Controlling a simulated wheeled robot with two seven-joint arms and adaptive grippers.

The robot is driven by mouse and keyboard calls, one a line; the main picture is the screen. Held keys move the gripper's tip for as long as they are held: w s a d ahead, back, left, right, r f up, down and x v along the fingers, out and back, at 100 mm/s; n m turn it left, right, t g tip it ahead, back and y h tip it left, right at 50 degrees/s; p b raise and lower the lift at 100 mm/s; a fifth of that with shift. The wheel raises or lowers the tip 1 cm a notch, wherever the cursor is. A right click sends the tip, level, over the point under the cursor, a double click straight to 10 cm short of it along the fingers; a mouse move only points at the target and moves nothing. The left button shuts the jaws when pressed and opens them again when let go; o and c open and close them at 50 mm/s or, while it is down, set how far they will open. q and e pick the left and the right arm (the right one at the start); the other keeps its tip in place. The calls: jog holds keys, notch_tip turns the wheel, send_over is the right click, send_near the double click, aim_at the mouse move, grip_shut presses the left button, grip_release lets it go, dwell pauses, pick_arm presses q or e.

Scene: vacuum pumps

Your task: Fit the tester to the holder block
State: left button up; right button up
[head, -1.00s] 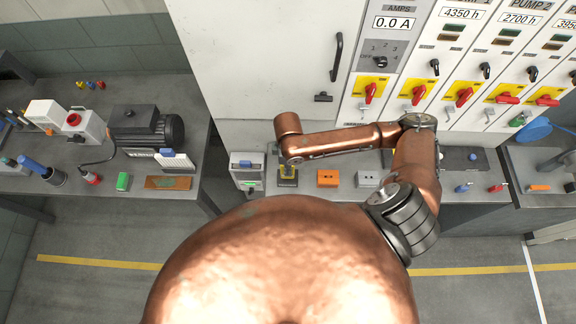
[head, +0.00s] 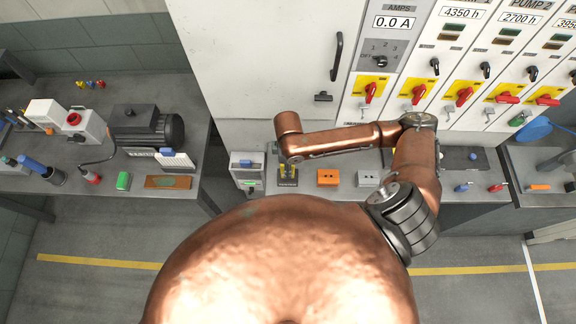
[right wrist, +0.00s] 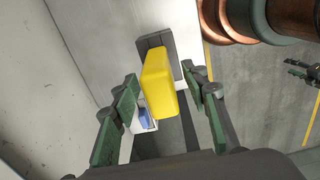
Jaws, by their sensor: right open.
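The yellow tester (right wrist: 160,82) stands between the two spread fingers of my right gripper (right wrist: 160,105) in the right wrist view. Gaps show on both sides of it, so the gripper is open around it. The dark holder block (right wrist: 155,42) shows just behind the tester; I cannot tell whether it is fully seated. A small dark green part, probably my left gripper (right wrist: 301,74), shows at the right wrist view's edge.
The cabinet (head: 265,70) rises close behind. A left bench (head: 90,185) holds a motor pump (head: 145,130).

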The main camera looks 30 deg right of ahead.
notch_tip(320, 180, up, 12)
jog(key=shift+f, duration=0.25)
jog(key=shift+a, duration=0.1)
dwell(0.8)
